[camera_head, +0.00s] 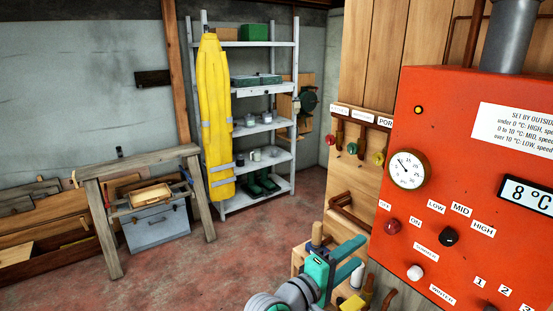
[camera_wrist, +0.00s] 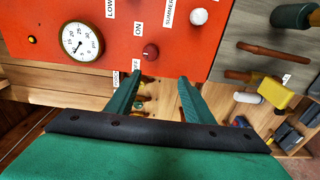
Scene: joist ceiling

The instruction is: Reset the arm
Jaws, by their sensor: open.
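My gripper (camera_head: 359,254) is low in the middle right of the head view, in front of the wooden wall and left of the orange control panel (camera_head: 460,130). Its two green fingers are apart with nothing between them. In the wrist view my gripper (camera_wrist: 160,80) also shows open, its fingertips pointing toward the lower edge of the orange panel (camera_wrist: 185,40). From these views I cannot tell whether the fingers touch anything. My arm enters from the bottom of the head view.
The panel carries a round gauge (camera_head: 407,169), a red knob (camera_head: 392,226), a black knob (camera_head: 449,236), a white knob (camera_head: 415,272) and a display (camera_head: 527,195) reading 8 °C. Several tools lie near the gripper. A sawhorse (camera_head: 140,160) and metal shelf (camera_head: 262,128) stand behind; the floor between is clear.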

